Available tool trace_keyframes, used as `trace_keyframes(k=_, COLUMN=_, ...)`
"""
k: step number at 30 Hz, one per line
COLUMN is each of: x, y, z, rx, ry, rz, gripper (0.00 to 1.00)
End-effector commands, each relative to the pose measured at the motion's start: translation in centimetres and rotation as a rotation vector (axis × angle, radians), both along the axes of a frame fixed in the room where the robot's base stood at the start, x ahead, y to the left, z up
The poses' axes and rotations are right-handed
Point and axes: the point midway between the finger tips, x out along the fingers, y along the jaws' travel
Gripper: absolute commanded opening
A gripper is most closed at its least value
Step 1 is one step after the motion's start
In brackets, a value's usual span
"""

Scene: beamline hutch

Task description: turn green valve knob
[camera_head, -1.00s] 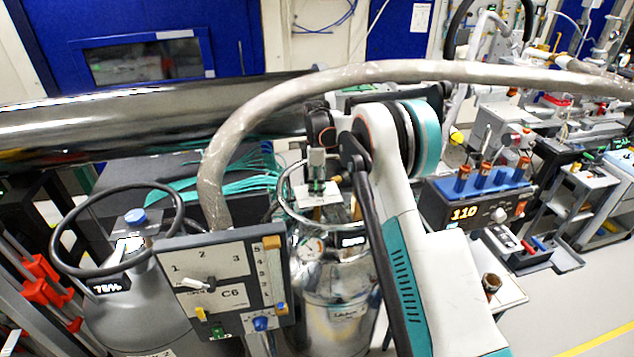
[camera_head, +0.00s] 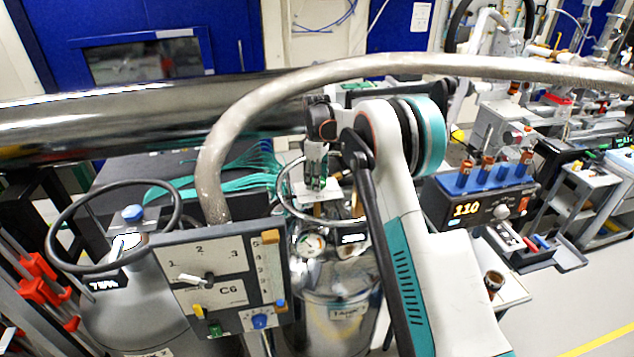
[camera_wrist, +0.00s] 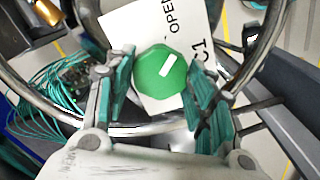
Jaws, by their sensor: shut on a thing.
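The green valve knob (camera_wrist: 161,71), with a white bar mark on its face, sits on a white plate (camera_wrist: 137,36) marked "OPEN" and "C1" in the wrist view. The white mark on the knob is tilted toward the upper right. My gripper (camera_wrist: 160,66) is shut on the knob, with one teal finger on each side of it. In the head view my gripper (camera_head: 316,181) points down inside the ring handle of a silver tank (camera_head: 335,317). The knob cannot be made out there behind the fingers.
A metal ring handle (camera_wrist: 142,128) surrounds the knob and passes close to my fingers. Teal cables (camera_head: 253,172) lie left of the gripper. A thick grey hose (camera_head: 213,160) arches overhead. A C6 panel (camera_head: 222,277) and a grey tank (camera_head: 135,310) stand at left.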

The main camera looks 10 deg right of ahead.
Motion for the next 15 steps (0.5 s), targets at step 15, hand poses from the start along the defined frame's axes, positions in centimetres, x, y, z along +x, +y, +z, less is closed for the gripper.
trace_keyframes(k=15, x=0.03, y=-0.02, z=-0.19, rx=0.0, ry=-0.001, rz=-0.491, gripper=0.26)
